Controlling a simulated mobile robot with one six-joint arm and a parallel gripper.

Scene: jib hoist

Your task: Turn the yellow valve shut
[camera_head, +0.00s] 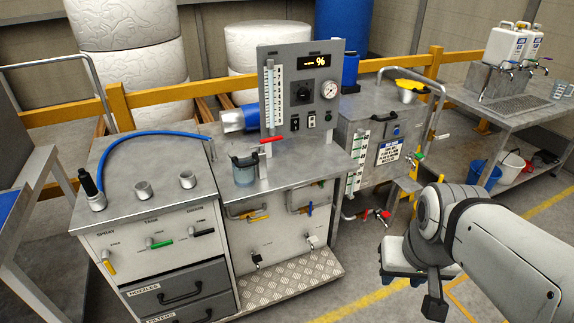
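A yellow valve handle (109,266) hangs down at the left of the grey cabinet front, under the label SPRAY. Beside it are a green handle (160,244) under TANK and a black handle (203,232) under DRAIN, both lying roughly sideways. Another yellow lever (258,217) sits on piping in the recess under the middle bench. My gripper (434,302) is at the lower right, over the floor, far from both yellow handles and touching nothing visible. Its fingers are mostly hidden by my wrist, so I cannot tell its opening.
A blue hose (150,135) lies on the cabinet top. A clear jug (245,170) and red lever (272,140) are on the middle bench. A checkered step (285,280) juts out below. A steel tank (385,140) and sink table (510,105) stand right. The front floor is open.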

